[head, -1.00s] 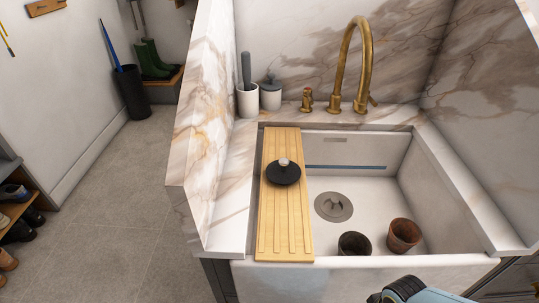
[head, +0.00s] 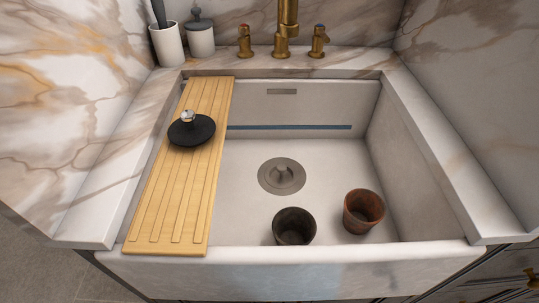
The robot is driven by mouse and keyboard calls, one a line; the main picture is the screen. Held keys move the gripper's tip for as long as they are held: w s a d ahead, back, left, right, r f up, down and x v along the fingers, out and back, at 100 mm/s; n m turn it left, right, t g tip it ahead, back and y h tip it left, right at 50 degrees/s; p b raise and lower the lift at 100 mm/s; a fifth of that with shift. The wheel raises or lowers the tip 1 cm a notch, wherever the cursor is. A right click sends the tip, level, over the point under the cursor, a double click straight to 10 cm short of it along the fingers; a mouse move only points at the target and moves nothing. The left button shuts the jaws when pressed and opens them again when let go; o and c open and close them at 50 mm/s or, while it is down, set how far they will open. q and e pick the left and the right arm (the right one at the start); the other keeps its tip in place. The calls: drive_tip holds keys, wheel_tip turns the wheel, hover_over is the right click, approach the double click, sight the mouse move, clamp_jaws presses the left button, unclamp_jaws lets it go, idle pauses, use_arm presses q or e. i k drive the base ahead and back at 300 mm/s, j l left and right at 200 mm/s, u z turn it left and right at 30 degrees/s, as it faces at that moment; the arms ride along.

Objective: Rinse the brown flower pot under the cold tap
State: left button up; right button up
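The brown flower pot (head: 363,211) stands upright in the sink at the right, near the front wall. A dark, almost black pot (head: 294,227) stands to its left, partly hidden at the bottom by the sink's front edge. The brass tap (head: 287,25) rises behind the sink, its top cut off by the frame. Two brass handles flank it, one at the left (head: 245,41) and one at the right (head: 319,41). Which is the cold one I cannot tell surely. No water shows running. Neither gripper is in view.
A wooden drainboard (head: 160,215) spans the sink's left side, with a black lid-like disc with a knob (head: 190,130) on it. A round drain (head: 282,176) sits mid-basin. A white holder (head: 167,45) and a jar (head: 200,38) stand back left. Marble walls rise both sides.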

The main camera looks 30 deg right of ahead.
sight(319, 29)
drive_tip(key=z, duration=0.4)
drive_tip(key=k+l+z, duration=0.1)
drive_tip(key=z, duration=0.65)
drive_tip(key=l+z, duration=0.1)
drive_tip(key=z, duration=0.3)
drive_tip(key=k+l, duration=0.1)
drive_tip(key=l, duration=0.2)
